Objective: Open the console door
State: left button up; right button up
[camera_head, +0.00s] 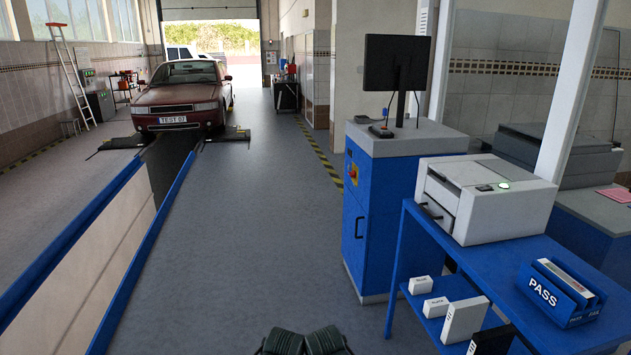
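The console is a blue cabinet (395,215) with a grey top, right of the middle of the picture. Its door (354,235) is on the narrow left-facing side, appears shut, and bears a dark vertical handle (359,227). A small yellow plate with a red switch (352,172) sits above the handle. My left gripper (282,343) and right gripper (326,341) show only as dark ridged parts side by side at the bottom edge. Their fingertips are not visible. Both are well short of the console and apart from it.
A monitor (396,64) stands on the console. A blue table (480,265) with a printer (485,198) and PASS box (561,292) stands at the right, close to the console. A blue-edged pit (160,190) runs along the left. Grey floor (255,240) between is clear.

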aim_at(350, 237)
jog(key=i, duration=3.35)
jog(key=z, duration=0.4)
jog(key=i, duration=0.05)
